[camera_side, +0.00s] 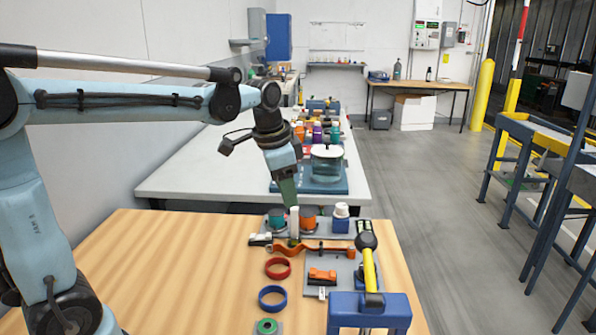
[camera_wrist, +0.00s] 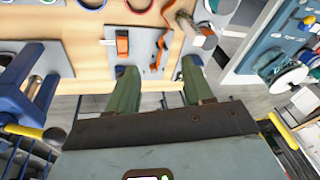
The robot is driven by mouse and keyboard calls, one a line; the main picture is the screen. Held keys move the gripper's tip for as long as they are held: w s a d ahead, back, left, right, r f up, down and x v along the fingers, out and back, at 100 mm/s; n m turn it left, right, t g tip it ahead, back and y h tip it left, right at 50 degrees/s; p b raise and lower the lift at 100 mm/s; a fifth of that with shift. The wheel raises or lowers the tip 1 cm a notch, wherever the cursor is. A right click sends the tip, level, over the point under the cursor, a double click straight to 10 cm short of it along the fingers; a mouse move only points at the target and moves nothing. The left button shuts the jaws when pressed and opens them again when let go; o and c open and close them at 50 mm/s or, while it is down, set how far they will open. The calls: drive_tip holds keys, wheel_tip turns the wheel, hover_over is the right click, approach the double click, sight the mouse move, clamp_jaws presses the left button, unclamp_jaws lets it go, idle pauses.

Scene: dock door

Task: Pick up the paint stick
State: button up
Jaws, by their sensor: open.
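A pale, narrow upright piece (camera_side: 294,222), which I take to be the paint stick, stands among small items near the back edge of the wooden table. A pale tan piece in the wrist view (camera_wrist: 190,27), likely the same one, lies beyond my fingertips, toward the right finger. My gripper (camera_side: 289,196) points down just above the stick in the side view. In the wrist view its two green fingers (camera_wrist: 159,80) are apart, with nothing held between them. Whether the stick touches a finger cannot be told.
An orange curved strip (camera_side: 315,249), a red ring (camera_side: 278,268), a blue ring (camera_side: 272,298) and an orange-handled tool (camera_side: 322,274) lie on the wooden table (camera_side: 170,270). A yellow-handled hammer (camera_side: 370,270) stands in a blue holder (camera_side: 345,310). The left of the table is clear.

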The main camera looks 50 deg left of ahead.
sight(294, 224)
drive_tip(key=w+a+f+m+g, duration=0.1)
drive_tip(key=w+a, duration=0.1)
drive_tip(key=w+a+f+m+g, duration=0.1)
drive_tip(key=w+a, duration=0.1)
drive_tip(key=w+a+f+m+g, duration=0.1)
drive_tip(key=w, duration=0.2)
drive_tip(key=shift+w+a+f+m, duration=0.1)
drive_tip(key=shift+a+f+m, duration=0.05)
drive_tip(key=shift+a+m, duration=0.25)
wheel_tip(294, 224, down, 12)
drive_tip(key=shift+w+a+f, duration=0.1)
clamp_jaws()
